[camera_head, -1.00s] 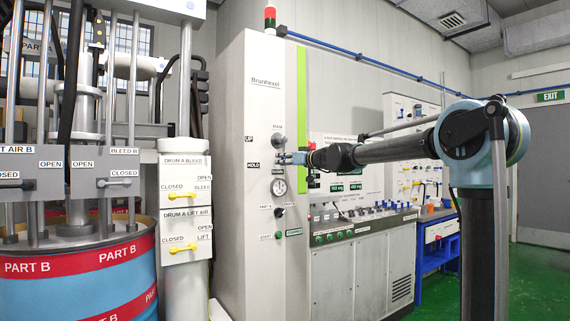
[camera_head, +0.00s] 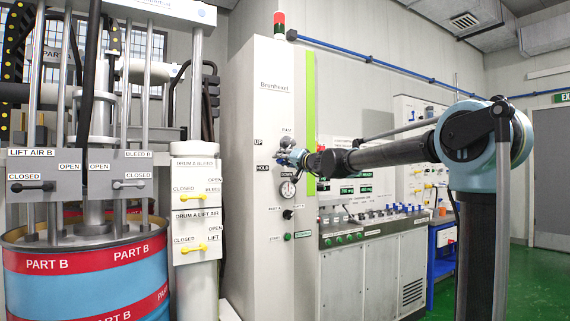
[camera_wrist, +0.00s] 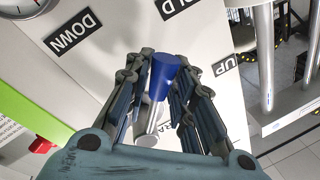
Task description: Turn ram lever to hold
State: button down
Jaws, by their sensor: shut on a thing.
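The ram lever shows in the wrist view as a blue grip (camera_wrist: 163,72) on a short metal shaft. It lies between the two fingers of my gripper (camera_wrist: 158,82), which is shut on it. The DOWN label (camera_wrist: 73,32) is left of the grip, a HOLD label (camera_wrist: 180,6) is partly cut off at the top, and the UP label (camera_wrist: 236,63) is to the right. The RAM label is mostly hidden by my fingers. In the head view my gripper (camera_head: 286,157) is at the cabinet front, right of the HOLD label (camera_head: 262,168); the lever's exact angle is hard to tell.
The tall white cabinet (camera_head: 250,110) carries a gauge (camera_head: 288,190) below my gripper and a green strip (camera_head: 310,110) on its edge. A blue drum (camera_head: 85,285) and lift valves stand left. A control console (camera_head: 370,226) stands right, below my arm.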

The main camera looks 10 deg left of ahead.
jog(key=shift+r+m, duration=0.15)
jog(key=shift+m, duration=0.25)
jog(key=c, duration=1.3)
grip_release()
jog(key=shift+c, duration=0.2)
jog(key=shift+s, duration=0.1)
jog(key=v, duration=1.2)
